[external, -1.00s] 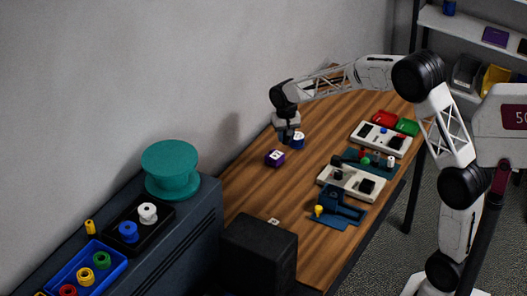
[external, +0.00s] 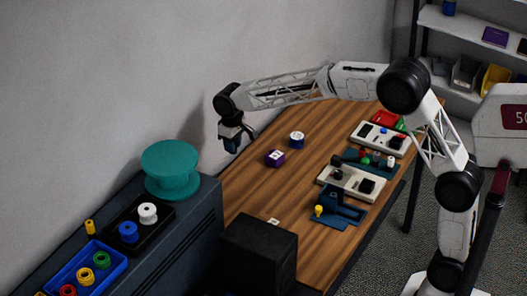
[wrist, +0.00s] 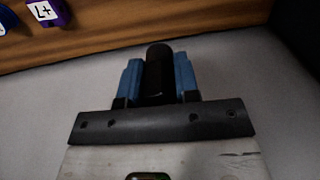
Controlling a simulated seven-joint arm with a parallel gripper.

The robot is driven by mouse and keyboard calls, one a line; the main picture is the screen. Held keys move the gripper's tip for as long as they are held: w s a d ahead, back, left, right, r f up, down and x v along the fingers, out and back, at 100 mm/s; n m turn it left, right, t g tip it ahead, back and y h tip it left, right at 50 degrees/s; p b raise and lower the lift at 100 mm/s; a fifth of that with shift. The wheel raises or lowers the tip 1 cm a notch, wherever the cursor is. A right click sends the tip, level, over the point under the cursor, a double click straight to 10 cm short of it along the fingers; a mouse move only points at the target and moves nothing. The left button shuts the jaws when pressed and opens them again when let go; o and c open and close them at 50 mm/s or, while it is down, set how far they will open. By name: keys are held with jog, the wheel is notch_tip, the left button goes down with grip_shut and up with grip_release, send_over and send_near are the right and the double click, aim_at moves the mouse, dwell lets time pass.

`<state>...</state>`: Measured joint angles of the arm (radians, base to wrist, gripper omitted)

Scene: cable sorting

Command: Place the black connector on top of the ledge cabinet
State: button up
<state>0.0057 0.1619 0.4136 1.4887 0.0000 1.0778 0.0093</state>
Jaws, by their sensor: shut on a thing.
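My gripper (external: 232,146) is raised near the back wall, above the far left edge of the table and close to the cabinet. In the wrist view its two blue fingers (wrist: 157,80) are shut on the black connector (wrist: 157,70), a dark cylinder that sticks out between them. The connector is too small and dark to make out in the external view. The ledge cabinet (external: 205,225) is dark blue-grey and stands at the lower left. A teal spool (external: 170,170) stands on its top, with a black tray (external: 163,222) and a blue tray (external: 116,262) of small spools beside it.
A purple block (external: 275,158) and a blue-and-white spool (external: 297,139) lie on the wooden table (external: 245,185). A black box (external: 258,255) stands by the cabinet. Several fixtures line the table's right side. A small yellow spool (external: 90,227) is on the cabinet.

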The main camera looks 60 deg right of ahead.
jog(key=shift+a, duration=0.3)
jog(key=shift+d, duration=0.15)
dwell(0.3)
jog(key=s+d+f+m, duration=0.1)
jog(key=s+d+f, duration=0.25)
jog(key=d, duration=0.65)
jog(key=s+d+f, duration=0.2)
jog(key=s+d, duration=0.3)
jog(key=d, duration=0.6)
jog(key=m, duration=0.2)
send_over(323, 162)
notch_tip(323, 162, down, 4)
jog(key=shift+d+f, duration=0.1)
jog(key=shift+d, duration=0.05)
jog(key=shift+f, duration=3.05)
jog(key=shift+f, duration=0.1)
jog(key=shift+f, duration=1.8)
